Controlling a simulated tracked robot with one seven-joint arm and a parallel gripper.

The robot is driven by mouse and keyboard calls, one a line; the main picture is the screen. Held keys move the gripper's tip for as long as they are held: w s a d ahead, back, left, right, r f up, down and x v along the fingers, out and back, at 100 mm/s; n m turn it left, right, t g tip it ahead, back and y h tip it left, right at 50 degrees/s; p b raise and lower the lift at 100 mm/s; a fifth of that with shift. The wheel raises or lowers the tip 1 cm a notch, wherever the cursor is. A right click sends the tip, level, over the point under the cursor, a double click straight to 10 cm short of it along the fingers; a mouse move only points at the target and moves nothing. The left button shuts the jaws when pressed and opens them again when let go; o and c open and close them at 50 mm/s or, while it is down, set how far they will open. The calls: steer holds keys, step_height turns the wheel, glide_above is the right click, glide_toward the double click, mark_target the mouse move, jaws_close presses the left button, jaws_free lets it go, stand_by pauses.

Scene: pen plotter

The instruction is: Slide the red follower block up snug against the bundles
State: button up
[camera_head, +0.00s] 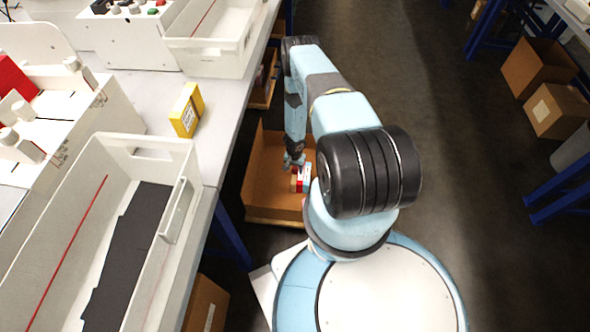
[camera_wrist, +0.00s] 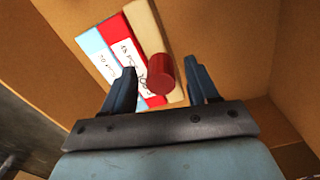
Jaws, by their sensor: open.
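In the wrist view, a red cylindrical knob (camera_wrist: 160,75) stands on a tan strip-shaped block (camera_wrist: 146,28); together they seem to be the follower. A red-and-white bundle (camera_wrist: 118,38) lies along the strip's left side, with a light-blue-and-white bundle (camera_wrist: 92,45) left of it. The strip looks close against the red bundle, but I cannot tell whether they touch. My gripper (camera_wrist: 164,80) is open, with one finger on each side of the red knob. The left finger hides part of the bundles. In the head view my gripper (camera_head: 293,160) is down inside the cardboard box.
The cardboard box (camera_head: 262,175) has upright walls around my gripper. Bare box floor shows right of the strip. The workbench (camera_head: 228,112) stands left, with a yellow box (camera_head: 187,110) and a white bin (camera_head: 188,160). The aisle floor (camera_head: 440,100) right is clear.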

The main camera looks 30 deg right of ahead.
steer(key=shift+f, duration=0.5)
steer(key=shift+c, duration=0.3)
jaws_close()
